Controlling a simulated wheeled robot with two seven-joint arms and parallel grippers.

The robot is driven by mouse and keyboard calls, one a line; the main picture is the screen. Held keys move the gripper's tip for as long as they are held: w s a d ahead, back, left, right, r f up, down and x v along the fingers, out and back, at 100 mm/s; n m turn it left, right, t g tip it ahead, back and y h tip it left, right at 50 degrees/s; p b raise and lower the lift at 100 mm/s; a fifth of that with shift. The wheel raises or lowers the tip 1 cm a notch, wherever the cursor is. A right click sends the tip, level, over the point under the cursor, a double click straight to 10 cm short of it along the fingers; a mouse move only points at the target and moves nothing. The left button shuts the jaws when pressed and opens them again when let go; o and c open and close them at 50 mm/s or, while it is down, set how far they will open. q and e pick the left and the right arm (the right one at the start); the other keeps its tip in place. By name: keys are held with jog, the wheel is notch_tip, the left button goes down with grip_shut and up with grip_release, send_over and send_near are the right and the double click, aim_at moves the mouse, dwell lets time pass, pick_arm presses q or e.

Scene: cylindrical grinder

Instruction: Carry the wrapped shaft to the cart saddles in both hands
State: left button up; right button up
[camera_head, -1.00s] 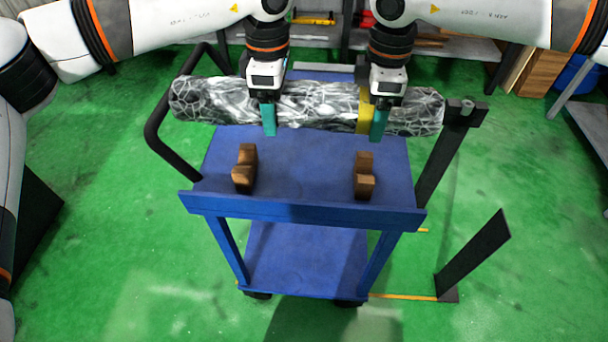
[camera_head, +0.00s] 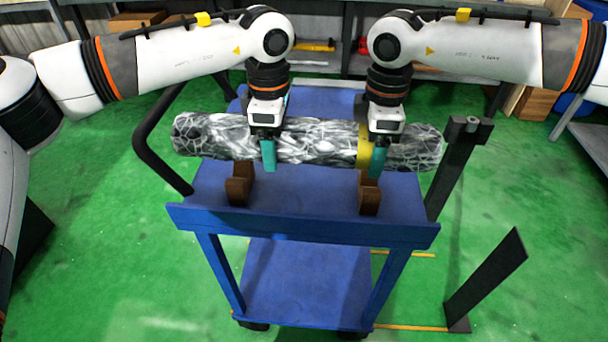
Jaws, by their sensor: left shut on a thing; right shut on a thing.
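The wrapped shaft (camera_head: 320,142) is a long cylinder in black-and-white marbled wrap with a yellow band (camera_head: 364,146) right of its middle. It lies level across the blue cart's top. My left gripper (camera_head: 268,156) is shut on it left of the middle. My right gripper (camera_head: 377,160) is shut on it by the yellow band. Two brown notched saddles, the left saddle (camera_head: 240,186) and the right saddle (camera_head: 369,194), stand on the cart top. The shaft overlaps their far parts in the picture; I cannot tell whether it touches them.
The blue cart (camera_head: 300,228) has a lower shelf (camera_head: 305,285) and a black handle (camera_head: 160,140) at left. A dark post (camera_head: 455,165) stands close to the shaft's right end. A slanted dark plate (camera_head: 487,280) is at lower right.

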pick_arm(q)
jog(key=shift+f+b, duration=0.1)
jog(key=shift+b, duration=0.2)
pick_arm(e)
jog(key=shift+w+f, duration=0.1)
